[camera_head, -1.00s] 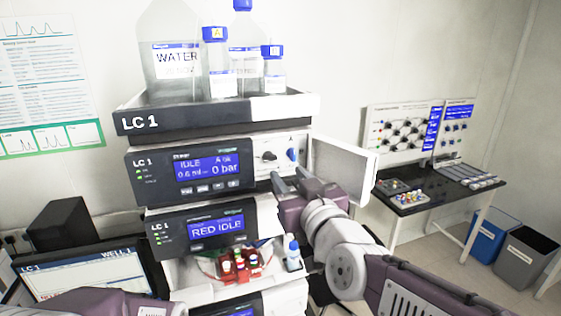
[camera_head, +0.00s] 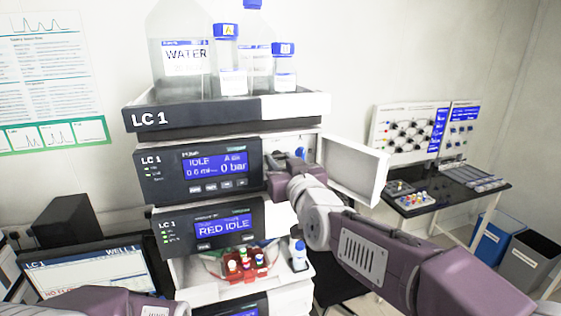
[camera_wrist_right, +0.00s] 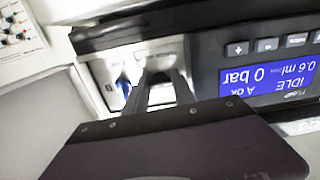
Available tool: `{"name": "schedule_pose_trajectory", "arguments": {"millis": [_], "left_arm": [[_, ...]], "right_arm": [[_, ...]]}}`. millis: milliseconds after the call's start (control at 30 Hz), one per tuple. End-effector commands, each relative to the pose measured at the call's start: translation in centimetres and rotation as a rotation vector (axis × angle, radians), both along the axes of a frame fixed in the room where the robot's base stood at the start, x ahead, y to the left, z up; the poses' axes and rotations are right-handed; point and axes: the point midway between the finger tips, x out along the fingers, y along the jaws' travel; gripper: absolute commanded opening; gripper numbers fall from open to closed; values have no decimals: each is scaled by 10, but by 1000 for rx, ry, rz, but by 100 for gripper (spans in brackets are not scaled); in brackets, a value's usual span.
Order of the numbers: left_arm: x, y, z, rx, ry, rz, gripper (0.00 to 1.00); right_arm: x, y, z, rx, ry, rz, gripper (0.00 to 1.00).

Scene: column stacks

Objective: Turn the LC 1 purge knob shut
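The LC 1 pump module (camera_head: 165,190) reads IDLE and 0 bar. Its recessed valve panel, right of the display, has a blue knob (camera_head: 300,153), also in the right wrist view (camera_wrist_right: 123,86). A second, pale and dark knob, seen earlier left of the blue one, is now mostly hidden behind my right gripper (camera_head: 290,163). In the right wrist view that gripper (camera_wrist_right: 160,80) has its two fingers apart at the panel, beside the blue knob. I cannot tell whether they touch the pale and dark knob. Only part of my left arm shows at lower left; its gripper is out of view.
An open white door (camera_head: 355,168) stands right of the panel, close to my right arm. Bottles (camera_head: 185,60) stand in the tray (camera_head: 225,112) on top. Small vials (camera_head: 245,265) and a white bottle (camera_head: 299,255) sit below. A black side table (camera_head: 440,190) is at right.

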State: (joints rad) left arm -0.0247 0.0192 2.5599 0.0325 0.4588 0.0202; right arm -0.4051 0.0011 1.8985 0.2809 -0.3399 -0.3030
Motion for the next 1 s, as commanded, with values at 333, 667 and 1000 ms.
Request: {"name": "schedule_pose_trajectory", "arguments": {"millis": [333, 667, 1000], "left_arm": [[0, 0, -4, 0, 0, 0, 0], [0, 0, -25, 0, 0, 0, 0], [0, 0, -42, 0, 0, 0, 0]], "right_arm": [[-1, 0, 0, 31, 7, 1, 0], [-1, 0, -2, 238, 71, 1, 0], [-1, 0, 0, 547, 171, -1, 0]]}}
